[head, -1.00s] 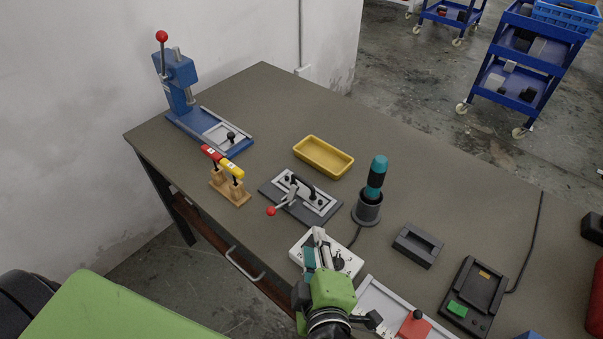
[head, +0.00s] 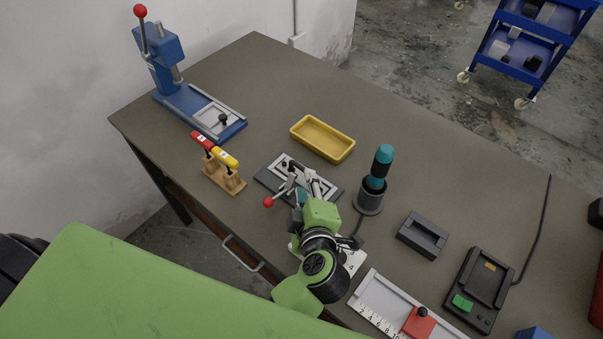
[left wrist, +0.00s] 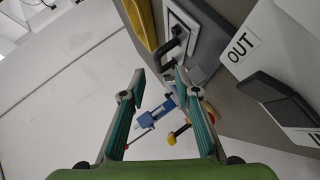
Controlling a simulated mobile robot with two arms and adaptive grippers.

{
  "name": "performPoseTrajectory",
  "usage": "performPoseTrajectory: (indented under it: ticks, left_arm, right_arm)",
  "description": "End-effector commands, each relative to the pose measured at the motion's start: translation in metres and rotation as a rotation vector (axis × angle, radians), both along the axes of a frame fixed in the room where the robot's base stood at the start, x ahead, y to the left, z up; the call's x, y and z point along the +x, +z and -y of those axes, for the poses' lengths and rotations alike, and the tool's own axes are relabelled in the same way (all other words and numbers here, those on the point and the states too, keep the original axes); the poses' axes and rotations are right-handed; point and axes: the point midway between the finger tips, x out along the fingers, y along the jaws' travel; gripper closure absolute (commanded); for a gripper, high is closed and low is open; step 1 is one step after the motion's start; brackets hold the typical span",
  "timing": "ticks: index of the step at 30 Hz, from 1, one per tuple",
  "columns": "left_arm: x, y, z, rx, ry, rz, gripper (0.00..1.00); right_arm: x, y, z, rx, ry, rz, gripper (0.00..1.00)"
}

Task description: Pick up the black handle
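The black handle (left wrist: 172,46) shows in the left wrist view as a dark bar raised on a pale plate. This plate is on a dark grey fixture (head: 268,178) with a red-knobbed lever (head: 268,202) in the head view. There my left gripper (head: 303,172) is over the fixture and largely hides the handle. In the left wrist view my left gripper (left wrist: 160,78) is open, its two fingers wide apart with nothing between them. The handle lies beyond the fingertips, toward the right one. My right gripper is not in view.
A yellow tray (head: 323,139) stands behind the fixture. A teal-and-black screwdriver in a holder (head: 369,200) is close on the right. Red and yellow handled tools in a wooden stand (head: 222,178) are on the left. A blue press (head: 160,60) stands at the far left.

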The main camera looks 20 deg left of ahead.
Motion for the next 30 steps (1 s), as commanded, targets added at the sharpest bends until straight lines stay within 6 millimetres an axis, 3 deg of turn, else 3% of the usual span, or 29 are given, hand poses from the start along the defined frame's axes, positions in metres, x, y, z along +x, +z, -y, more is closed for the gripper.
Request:
performPoseTrajectory:
  ticks: [3, 9, 18, 22, 30]
  left_arm:
    - [0.016, -0.005, -0.003, 0.003, 0.001, 0.002, 0.71]
    - [0.039, -0.017, -0.011, 0.002, 0.001, 0.001, 0.71]
    - [0.044, -0.02, -0.013, 0.0, 0.0, 0.0, 0.71]
    - [0.044, -0.02, -0.013, 0.0, 0.0, 0.0, 1.0]
    - [0.044, -0.019, -0.012, -0.001, 0.0, 0.0, 1.0]
  right_arm:
    - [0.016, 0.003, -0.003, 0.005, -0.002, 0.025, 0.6]
    - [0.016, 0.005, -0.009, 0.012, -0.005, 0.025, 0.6]
    - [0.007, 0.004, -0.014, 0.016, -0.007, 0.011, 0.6]
    - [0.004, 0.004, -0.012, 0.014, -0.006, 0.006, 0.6]
    - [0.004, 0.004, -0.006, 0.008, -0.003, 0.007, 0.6]
